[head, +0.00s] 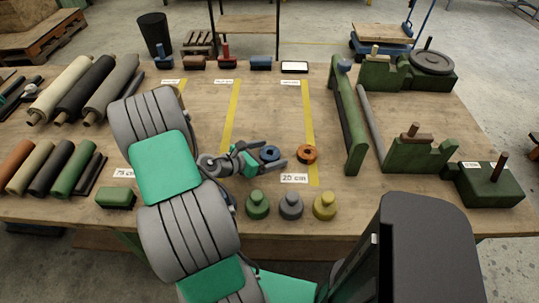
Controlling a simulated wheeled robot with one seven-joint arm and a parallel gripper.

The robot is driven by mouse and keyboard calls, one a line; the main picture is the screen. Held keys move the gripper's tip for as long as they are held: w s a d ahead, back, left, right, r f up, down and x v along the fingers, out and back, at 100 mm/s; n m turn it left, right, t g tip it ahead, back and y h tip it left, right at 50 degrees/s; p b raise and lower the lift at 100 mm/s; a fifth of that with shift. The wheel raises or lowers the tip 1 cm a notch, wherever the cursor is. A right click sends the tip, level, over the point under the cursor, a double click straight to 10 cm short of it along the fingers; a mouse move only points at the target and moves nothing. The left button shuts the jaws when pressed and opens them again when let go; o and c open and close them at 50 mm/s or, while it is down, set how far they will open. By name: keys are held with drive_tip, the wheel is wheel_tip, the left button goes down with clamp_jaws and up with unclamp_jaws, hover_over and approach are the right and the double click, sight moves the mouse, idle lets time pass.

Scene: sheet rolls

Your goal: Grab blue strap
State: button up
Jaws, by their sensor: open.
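A small blue ring-shaped roll, which looks like the blue strap (269,153), lies on the wooden table near its middle. My gripper (277,156) reaches in from the left, low over the table, with its jaws apart. The blue roll shows between the two fingers, or just under them; I cannot tell the height. No contact is visible. An orange roll (307,154) lies just to the right of my fingertips.
Green, grey and yellow knobbed weights (291,206) stand in front of my gripper. A long green bar (350,120) stands to the right. Large sheet rolls (85,88) lie at the left. The table (270,105) behind my gripper is clear.

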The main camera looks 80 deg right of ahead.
drive_tip(key=c, duration=1.5)
drive_tip(key=shift+r, duration=0.15)
